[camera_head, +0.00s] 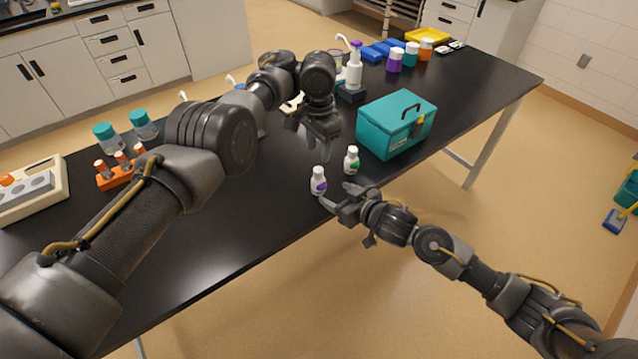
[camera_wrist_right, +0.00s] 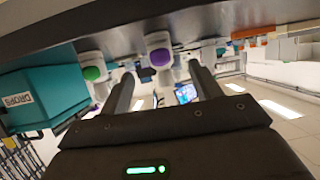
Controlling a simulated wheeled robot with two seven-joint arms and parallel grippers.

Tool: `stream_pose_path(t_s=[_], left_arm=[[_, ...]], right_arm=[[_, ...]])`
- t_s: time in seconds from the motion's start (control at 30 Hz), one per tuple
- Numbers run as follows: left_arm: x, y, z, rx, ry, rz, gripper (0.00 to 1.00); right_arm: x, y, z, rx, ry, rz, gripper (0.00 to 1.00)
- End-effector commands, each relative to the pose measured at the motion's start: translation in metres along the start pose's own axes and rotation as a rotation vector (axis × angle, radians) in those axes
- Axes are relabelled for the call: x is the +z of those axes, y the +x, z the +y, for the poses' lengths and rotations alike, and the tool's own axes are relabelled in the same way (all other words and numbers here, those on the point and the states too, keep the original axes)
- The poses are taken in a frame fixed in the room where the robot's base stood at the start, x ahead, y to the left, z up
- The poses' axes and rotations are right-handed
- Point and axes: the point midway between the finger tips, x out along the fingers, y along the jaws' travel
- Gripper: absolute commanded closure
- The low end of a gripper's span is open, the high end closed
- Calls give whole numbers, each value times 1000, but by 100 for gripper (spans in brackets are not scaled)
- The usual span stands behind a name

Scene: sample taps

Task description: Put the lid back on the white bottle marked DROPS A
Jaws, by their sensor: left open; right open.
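Two small white bottles stand upright on the black table: one with a purple patch (camera_head: 318,182) and one with a green patch (camera_head: 352,161). Both have white tops; I cannot read DROPS A on either, nor pick out a loose lid. My right gripper (camera_head: 341,199) is open and empty, low at the table's front edge, close to the purple-marked bottle. In the right wrist view the purple-marked bottle (camera_wrist_right: 159,52) shows beyond the gap between the fingers, and the green-marked one (camera_wrist_right: 92,72) left of them. My left gripper (camera_head: 321,145) is open, pointing down above the table behind the two bottles.
A teal box (camera_head: 385,128) with a handle stands right of the bottles; its label reads DROPS in the wrist view. A pump bottle (camera_head: 354,72) and several coloured jars stand farther back. An orange rack (camera_head: 115,180) is at left. The table's front middle is clear.

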Motion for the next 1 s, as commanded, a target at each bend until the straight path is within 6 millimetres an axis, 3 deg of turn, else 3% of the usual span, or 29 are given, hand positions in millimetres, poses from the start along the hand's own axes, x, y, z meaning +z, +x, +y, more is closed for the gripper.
stream_pose_path(t_s=[0.3, 0.5, 1.0], left_arm=[[-1, 0, 0, 0, 1, 0, 57], [-1, 0, 0, 0, 1, 0, 57], [-1, 0, 0, 0, 1, 0, 57]], right_arm=[[0, 56, 0, 2, -1, 0, 37], [-1, 79, 1, 2, 0, 0, 37], [0, 88, 1, 1, 0, 0, 39]])
